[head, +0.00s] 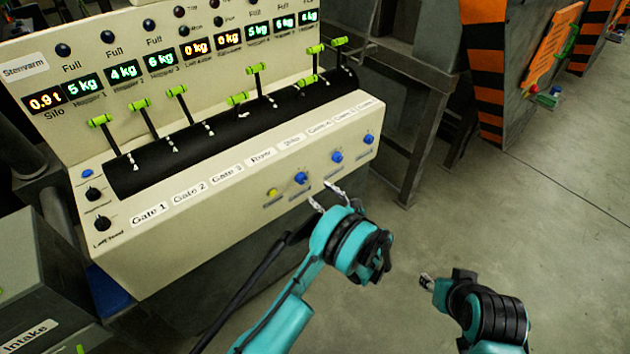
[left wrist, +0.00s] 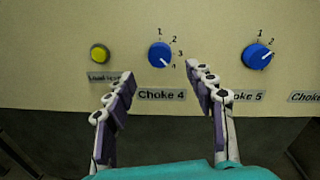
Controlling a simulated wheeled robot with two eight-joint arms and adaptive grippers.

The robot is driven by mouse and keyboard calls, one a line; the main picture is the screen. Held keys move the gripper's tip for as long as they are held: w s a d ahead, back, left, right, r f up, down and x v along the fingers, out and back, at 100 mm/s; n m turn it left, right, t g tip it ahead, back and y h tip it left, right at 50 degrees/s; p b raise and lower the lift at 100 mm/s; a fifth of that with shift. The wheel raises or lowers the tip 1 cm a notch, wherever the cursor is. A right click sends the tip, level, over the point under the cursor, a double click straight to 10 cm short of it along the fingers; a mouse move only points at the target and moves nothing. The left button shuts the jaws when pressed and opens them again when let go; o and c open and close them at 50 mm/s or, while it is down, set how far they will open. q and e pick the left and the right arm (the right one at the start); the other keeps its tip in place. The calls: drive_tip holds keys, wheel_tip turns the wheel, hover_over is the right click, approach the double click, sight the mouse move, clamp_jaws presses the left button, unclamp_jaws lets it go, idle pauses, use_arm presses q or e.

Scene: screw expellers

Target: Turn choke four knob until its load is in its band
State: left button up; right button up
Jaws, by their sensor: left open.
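The choke four knob (left wrist: 160,55) is a blue round knob above the "Choke 4" label in the left wrist view. Its white mark points to the lower right, near the 4. In the head view the same knob (head: 301,178) sits on the panel's front face. My left gripper (left wrist: 160,73) is open, with its fingertips below the knob to either side, apart from it. In the head view my left gripper (head: 326,195) is just in front of the panel. My right gripper (head: 427,283) is low at the right, away from the panel; its finger gap is unclear.
A yellow button (left wrist: 99,53) is left of the knob, the blue choke five knob (left wrist: 257,56) right. Green-handled levers (head: 177,91) stand on the console. Lit displays (head: 123,71) above show kg values. Open floor (head: 520,230) lies at the right.

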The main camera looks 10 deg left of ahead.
sight(303, 180)
use_arm(q)
drive_tip(key=b+x, duration=0.2)
drive_tip(key=x, duration=0.5)
drive_tip(key=shift+f, duration=0.1)
drive_tip(key=shift+w+a, duration=0.2)
drive_tip(key=shift+a, duration=0.1)
drive_tip(key=c, duration=1.2)
